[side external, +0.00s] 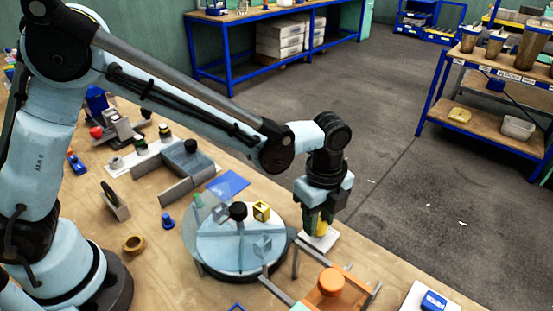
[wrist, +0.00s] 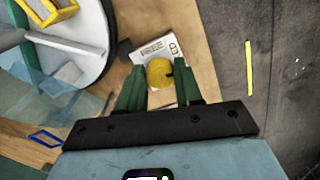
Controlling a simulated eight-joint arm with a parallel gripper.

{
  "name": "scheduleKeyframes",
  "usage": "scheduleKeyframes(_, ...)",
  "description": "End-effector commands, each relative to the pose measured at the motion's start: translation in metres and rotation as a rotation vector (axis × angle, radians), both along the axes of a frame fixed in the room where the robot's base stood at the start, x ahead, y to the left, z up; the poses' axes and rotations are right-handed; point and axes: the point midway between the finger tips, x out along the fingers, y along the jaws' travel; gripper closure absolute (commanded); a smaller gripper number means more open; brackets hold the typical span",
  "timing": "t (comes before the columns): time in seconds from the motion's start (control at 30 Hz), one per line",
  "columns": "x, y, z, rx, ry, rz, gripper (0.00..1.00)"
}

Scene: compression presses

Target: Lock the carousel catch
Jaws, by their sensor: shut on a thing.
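The carousel (side external: 250,245) is a round pale disc with a clear cover, a black knob (side external: 238,211) and a yellow block (side external: 261,210) on it; its edge also shows in the wrist view (wrist: 105,62). Beside its right edge is a white labelled plate (side external: 331,238) bearing a yellow knob (side external: 321,228), which I take to be the catch. The knob (wrist: 160,72) shows in the wrist view with a dark mark on its right side. My gripper (wrist: 160,92) points down and is shut on the yellow knob, with green fingers on both sides of it.
An orange knob (side external: 331,282) on a fixture with grey rails stands in front. The table edge is close to the right of the catch.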

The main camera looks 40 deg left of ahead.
Motion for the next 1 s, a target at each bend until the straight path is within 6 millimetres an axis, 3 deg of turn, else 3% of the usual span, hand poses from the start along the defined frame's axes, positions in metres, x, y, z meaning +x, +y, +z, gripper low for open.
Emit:
scheduleKeyframes(0.27,0.000,0.000,0.001,0.000,0.000,-0.003,0.96)
scheduleKeyframes(0.3,0.000,0.000,0.001,0.000,0.000,-0.003,0.62)
scheduleKeyframes(0.47,0.000,0.000,0.000,0.000,0.000,-0.002,0.40)
scheduleKeyframes(0.77,0.000,0.000,0.002,0.000,0.000,-0.001,0.40)
scheduleKeyframes(1.0,0.000,0.000,0.029,0.000,0.000,-0.001,0.40)
